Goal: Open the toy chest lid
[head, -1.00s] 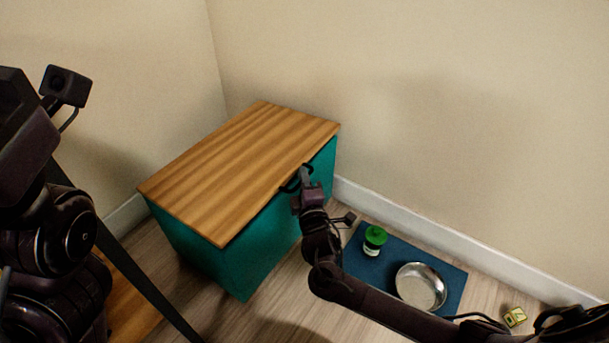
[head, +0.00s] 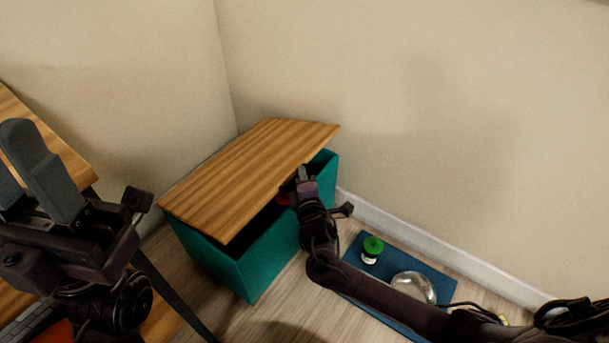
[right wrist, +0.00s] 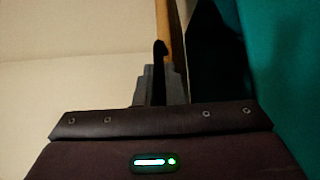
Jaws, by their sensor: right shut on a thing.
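The toy chest (head: 262,262) is a teal box standing against the walls. Its striped wooden lid (head: 247,172) is raised partway at the front, with a dark gap between lid and box. My right gripper (head: 302,174) is at the lid's front edge, shut on the dark handle, which is mostly hidden in the head view. In the right wrist view, the gripper (right wrist: 160,88) closes around the dark handle (right wrist: 160,50), beside the lid edge (right wrist: 163,20) and the teal box (right wrist: 272,70). My left gripper (head: 22,165) is open and empty at the far left, away from the chest.
A blue mat (head: 440,285) lies on the floor right of the chest. It holds a green-capped container (head: 372,248) and a metal bowl (head: 412,287), partly behind my right arm. A wooden desk (head: 62,148) is at the left. Walls close in the corner.

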